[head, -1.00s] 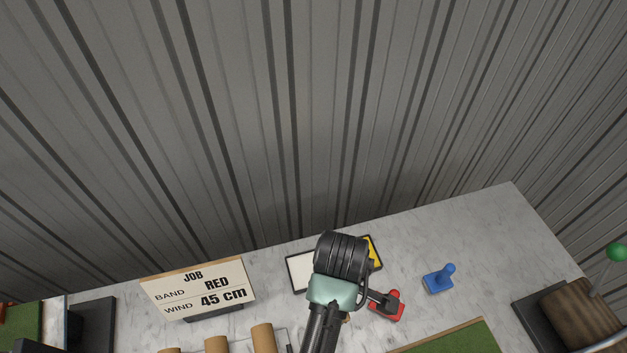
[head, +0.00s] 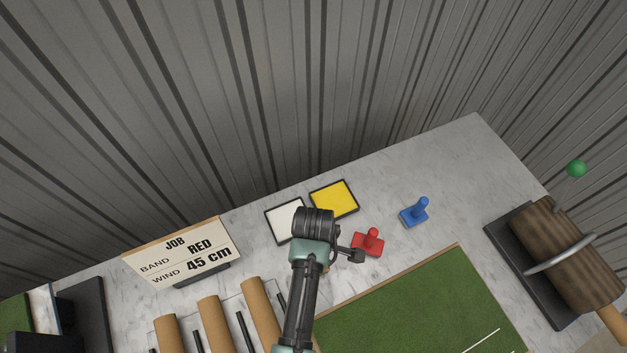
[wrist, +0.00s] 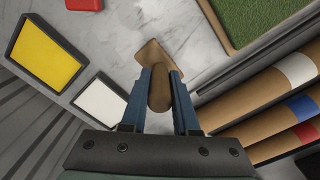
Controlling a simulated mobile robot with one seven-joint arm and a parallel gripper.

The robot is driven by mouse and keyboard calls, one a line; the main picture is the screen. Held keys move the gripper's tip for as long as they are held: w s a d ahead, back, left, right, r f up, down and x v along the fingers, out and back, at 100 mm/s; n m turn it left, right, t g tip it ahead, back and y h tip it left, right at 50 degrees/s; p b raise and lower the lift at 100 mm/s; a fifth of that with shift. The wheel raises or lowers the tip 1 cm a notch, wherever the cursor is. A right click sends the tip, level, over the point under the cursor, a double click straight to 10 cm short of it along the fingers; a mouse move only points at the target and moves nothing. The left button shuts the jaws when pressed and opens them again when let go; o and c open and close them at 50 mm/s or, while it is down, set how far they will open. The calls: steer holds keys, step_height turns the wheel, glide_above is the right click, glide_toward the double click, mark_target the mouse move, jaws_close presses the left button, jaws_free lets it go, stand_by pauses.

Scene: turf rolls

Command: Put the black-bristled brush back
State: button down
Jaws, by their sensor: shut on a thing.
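My gripper (wrist: 160,76) is shut on a brush (wrist: 158,90) with a brown wooden handle, seen between the blue fingers in the wrist view. Its flat wooden head (wrist: 152,54) points away from my wrist, over the marble bench. The bristles are hidden, so I cannot tell their colour or whether they touch the bench. In the head view my wrist covers the fingers and almost all of the brush. My wrist is beside the white pad (head: 283,222) and below the yellow pad (head: 334,199) in that picture.
A red stamp (head: 368,243) and a blue stamp (head: 414,213) stand to the right. Turf (head: 425,310) lies in front. Cardboard tubes (head: 212,325) and a job sign (head: 185,255) are left. Back-right bench is clear.

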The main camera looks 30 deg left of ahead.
steer(key=shift+f, duration=0.2)
steer(key=c, duration=0.7)
jaws_free()
steer(key=shift+o, duration=0.2)
